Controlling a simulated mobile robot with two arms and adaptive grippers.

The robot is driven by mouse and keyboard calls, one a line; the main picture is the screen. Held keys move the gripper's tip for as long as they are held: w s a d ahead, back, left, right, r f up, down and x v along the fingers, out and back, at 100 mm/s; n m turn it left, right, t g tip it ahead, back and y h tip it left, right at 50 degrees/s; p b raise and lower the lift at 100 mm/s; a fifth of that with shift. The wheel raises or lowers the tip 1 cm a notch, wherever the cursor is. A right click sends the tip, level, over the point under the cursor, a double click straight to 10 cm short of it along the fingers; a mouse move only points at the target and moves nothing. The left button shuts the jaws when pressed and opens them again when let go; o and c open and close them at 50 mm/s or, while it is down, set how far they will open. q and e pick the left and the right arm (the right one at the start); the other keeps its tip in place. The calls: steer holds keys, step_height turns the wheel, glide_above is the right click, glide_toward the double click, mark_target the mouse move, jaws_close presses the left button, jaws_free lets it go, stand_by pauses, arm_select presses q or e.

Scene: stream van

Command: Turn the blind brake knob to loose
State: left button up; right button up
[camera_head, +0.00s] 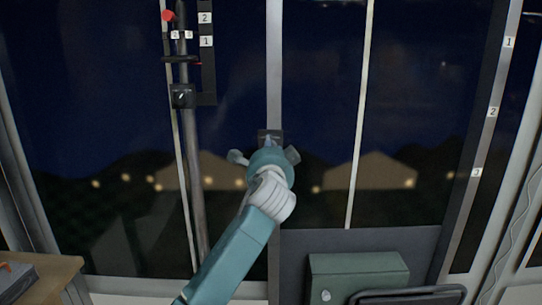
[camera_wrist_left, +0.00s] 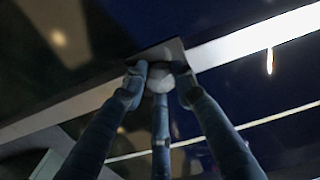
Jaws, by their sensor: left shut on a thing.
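A knob sits on a small dark plate (camera_head: 268,134) on the pale middle window post. My left gripper (camera_head: 267,150) reaches up to it from below and covers most of it in the head view. In the left wrist view, the fingers of the left gripper (camera_wrist_left: 160,86) close around a rounded light grey knob (camera_wrist_left: 159,80) in front of the dark plate (camera_wrist_left: 165,50). They are shut on it. I cannot read any loose mark or the knob's turn angle. My right gripper is in neither view.
A dark pole at the left carries a black box with a small dial (camera_head: 182,96) and a red knob (camera_head: 168,15) above. Number tags run down the right frame (camera_head: 492,112). A green box (camera_head: 358,275) stands below right, and a wooden surface (camera_head: 50,268) is at lower left.

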arm_select(q)
steer(key=shift+f+n+b, duration=0.15)
steer(key=shift+n+b, duration=0.4)
steer(key=shift+n, duration=0.9)
steer(key=shift+f+n+b, duration=0.1)
steer(key=shift+n+b, duration=0.45)
steer(key=shift+n, duration=0.9)
steer(key=shift+a+f, duration=0.1)
steer(key=o, duration=1.2)
steer(key=shift+a, duration=0.1)
steer(key=shift+c, duration=0.2)
steer(key=shift+s+r, duration=0.1)
steer(key=shift+r, duration=0.1)
steer(key=s, duration=1.2)
